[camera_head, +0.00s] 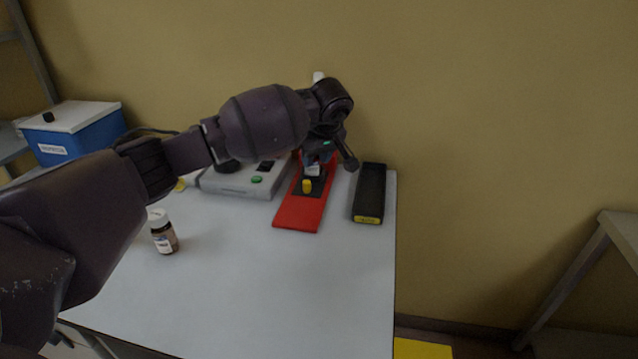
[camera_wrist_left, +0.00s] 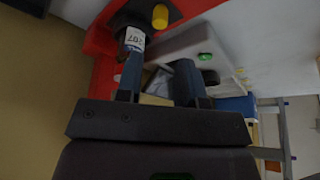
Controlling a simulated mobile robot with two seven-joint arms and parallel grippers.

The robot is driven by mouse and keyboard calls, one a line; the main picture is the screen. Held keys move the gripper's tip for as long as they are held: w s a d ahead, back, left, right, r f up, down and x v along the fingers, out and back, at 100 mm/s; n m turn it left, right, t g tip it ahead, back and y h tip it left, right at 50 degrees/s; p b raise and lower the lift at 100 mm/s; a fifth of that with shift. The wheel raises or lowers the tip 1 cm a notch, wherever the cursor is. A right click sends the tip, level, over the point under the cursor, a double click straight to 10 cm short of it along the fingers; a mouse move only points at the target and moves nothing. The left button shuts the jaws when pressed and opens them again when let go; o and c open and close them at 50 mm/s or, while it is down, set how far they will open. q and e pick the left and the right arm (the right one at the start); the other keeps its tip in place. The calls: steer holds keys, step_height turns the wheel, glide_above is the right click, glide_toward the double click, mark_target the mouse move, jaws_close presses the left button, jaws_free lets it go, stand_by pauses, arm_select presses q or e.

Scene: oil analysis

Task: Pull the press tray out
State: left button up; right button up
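The red press (camera_head: 300,212) stands at the back of the grey table, with a black tray (camera_head: 298,189) on its base. A small labelled item (camera_wrist_left: 133,39) sits by the tray. My left gripper (camera_head: 322,154) is over the rear of the press, and my arm hides much of the press. In the left wrist view its two fingers (camera_wrist_left: 158,74) are apart, with nothing clearly held; one finger overlaps the labelled item, and contact cannot be told.
A grey device with a green button (camera_head: 257,180) is left of the press. A black box with a yellow label (camera_head: 369,194) is to its right. A brown bottle (camera_head: 163,236) stands at the front left. A blue box (camera_head: 80,141) is at the far left. The front table is clear.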

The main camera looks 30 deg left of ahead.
arm_select(q)
glide_above(308, 183)
steer(key=s+d, duration=0.1)
steer(key=d, duration=0.1)
step_height(308, 183, down, 5)
steer(key=shift+s+a+f+b, duration=0.1)
steer(key=shift+a+f+b, duration=0.05)
steer(key=shift+b, duration=0.25)
steer(key=x, duration=0.4)
steer(key=shift+a+f+b, duration=0.15)
steer(key=shift+f+b, duration=0.15)
steer(key=shift+b, duration=0.05)
steer(key=shift+w+a+f, duration=0.15)
steer(key=shift+w+f, duration=0.1)
steer(key=shift+f, duration=0.15)
arm_select(e)
steer(key=shift+s+f, duration=0.2)
steer(key=shift+f, duration=0.3)
steer(key=shift+s+f, duration=0.2)
steer(key=shift+f, duration=0.3)
arm_select(q)
steer(key=shift+c, duration=0.3)
arm_select(e)
steer(key=shift+s, duration=0.1)
arm_select(q)
jaws_close()
arm_select(e)
steer(key=shift+f, duration=0.1)
